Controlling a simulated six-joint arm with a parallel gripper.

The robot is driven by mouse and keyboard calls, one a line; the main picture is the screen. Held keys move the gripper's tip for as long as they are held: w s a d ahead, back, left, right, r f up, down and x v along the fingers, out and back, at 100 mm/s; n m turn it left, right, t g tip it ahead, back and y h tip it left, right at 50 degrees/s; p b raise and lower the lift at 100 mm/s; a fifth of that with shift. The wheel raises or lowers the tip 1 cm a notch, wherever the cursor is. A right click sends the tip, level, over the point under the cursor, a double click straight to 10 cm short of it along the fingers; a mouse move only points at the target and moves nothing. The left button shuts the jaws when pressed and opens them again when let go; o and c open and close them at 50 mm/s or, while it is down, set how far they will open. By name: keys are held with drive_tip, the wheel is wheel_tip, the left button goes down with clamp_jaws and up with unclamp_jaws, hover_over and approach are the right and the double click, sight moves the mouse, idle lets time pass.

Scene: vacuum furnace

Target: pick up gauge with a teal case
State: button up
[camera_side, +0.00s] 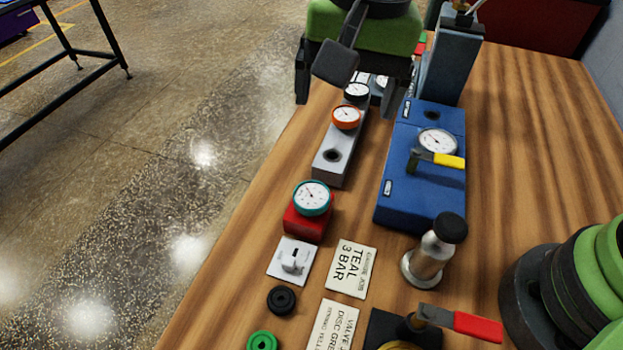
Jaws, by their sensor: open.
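The gauge with a teal case (312,198) has a white dial and sits face up on a small red block (308,222) near the left edge of the wooden bench. My gripper (347,102) is at the top of the side view, beyond the teal gauge and apart from it. Its two dark fingers are spread and hang over the far part of a grey rack (328,160). I see nothing held between the fingers, though the far gauges partly show behind them.
The rack holds an orange gauge (346,117) and a black gauge (357,91). A blue block (390,205) with a yellow-handled valve stands to the right. Nearer are a white switch plate (291,261), a "TEAL 3 BAR" card (351,269) and a black-capped metal cylinder (430,256).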

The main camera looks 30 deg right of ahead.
drive_tip(key=shift+g+h, duration=0.4)
drive_tip(key=shift+h, duration=0.1)
drive_tip(key=a+f, duration=0.1)
drive_tip(key=f, duration=0.1)
drive_tip(key=a+f, duration=0.1)
drive_tip(key=f, duration=0.1)
drive_tip(key=a+f, duration=0.1)
drive_tip(key=f, duration=0.1)
drive_tip(key=shift+s+a, duration=0.1)
drive_tip(key=shift+a, duration=0.3)
hover_over(312, 195)
wheel_tip(312, 195, down, 4)
drive_tip(key=shift+d+f, duration=0.1)
drive_tip(key=shift+f, duration=0.05)
wheel_tip(312, 195, down, 6)
drive_tip(key=shift+r, duration=0.1)
drive_tip(key=shift+c, duration=0.3)
drive_tip(key=c, duration=1)
